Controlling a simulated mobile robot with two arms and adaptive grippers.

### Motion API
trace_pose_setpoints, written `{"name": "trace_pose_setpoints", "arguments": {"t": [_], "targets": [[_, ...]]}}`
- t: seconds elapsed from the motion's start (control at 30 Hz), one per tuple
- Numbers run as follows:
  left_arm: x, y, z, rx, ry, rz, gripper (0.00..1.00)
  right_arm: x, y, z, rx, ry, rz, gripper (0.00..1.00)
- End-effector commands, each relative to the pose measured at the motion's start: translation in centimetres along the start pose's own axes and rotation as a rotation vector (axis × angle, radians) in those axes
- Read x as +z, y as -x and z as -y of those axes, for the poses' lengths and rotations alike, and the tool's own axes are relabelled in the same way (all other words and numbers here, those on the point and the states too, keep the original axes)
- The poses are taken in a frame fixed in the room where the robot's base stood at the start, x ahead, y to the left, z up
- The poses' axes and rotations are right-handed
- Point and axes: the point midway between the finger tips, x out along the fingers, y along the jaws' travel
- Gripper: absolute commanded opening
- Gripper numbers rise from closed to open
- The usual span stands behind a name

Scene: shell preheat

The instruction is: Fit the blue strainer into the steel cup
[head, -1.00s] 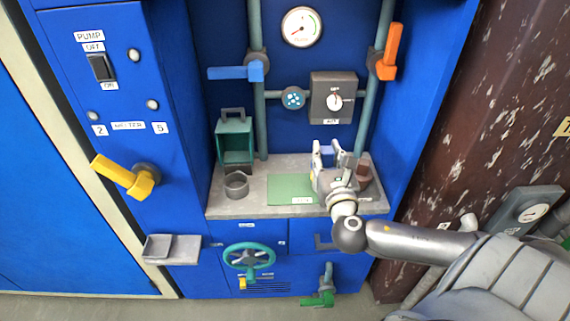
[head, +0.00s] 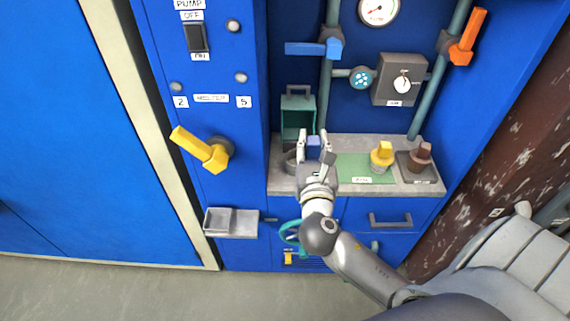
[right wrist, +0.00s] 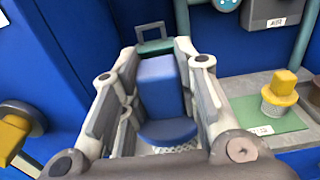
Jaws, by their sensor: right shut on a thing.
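My right gripper (head: 315,142) is shut on the blue strainer (head: 313,141). In the right wrist view the strainer's blue block handle (right wrist: 160,88) stands between the fingers, above a round blue rim and a pale mesh. The steel cup (head: 289,162) stands at the left end of the grey counter, partly hidden behind the gripper. The gripper and strainer are close beside it on the right. I cannot tell how high the strainer is over the counter. My left gripper is not in view.
A yellow-handled strainer (head: 381,157) stands on the green mat (head: 352,168). A brown-handled piece (head: 420,157) sits on a dark pad at the right. A teal open box (head: 297,118) hangs behind the cup. A yellow lever (head: 203,150) juts out at the left.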

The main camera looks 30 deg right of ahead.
Motion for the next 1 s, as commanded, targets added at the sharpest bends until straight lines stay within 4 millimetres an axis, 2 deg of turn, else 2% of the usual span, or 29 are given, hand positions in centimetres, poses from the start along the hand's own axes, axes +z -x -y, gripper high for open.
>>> {"name": "trace_pose_setpoints", "arguments": {"t": [0.17, 0.33, 0.5, 0.7, 1.0], "targets": [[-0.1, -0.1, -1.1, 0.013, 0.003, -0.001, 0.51, -0.8, -1.9, -0.5, -0.004, 0.003, 0.002, 0.04], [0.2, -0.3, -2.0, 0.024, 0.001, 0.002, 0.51, -2.5, -5.6, -1.2, -0.005, 0.002, 0.002, 0.04], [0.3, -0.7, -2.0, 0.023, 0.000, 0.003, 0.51, -4.1, -9.1, -1.9, -0.004, 0.001, 0.001, 0.04], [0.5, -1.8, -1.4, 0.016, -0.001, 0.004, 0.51, -7.7, -11.7, -2.5, -0.003, 0.001, -0.001, 0.04], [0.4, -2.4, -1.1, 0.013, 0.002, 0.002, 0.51, -9.7, -13.4, -2.8, -0.003, 0.001, 0.000, 0.04]]}}
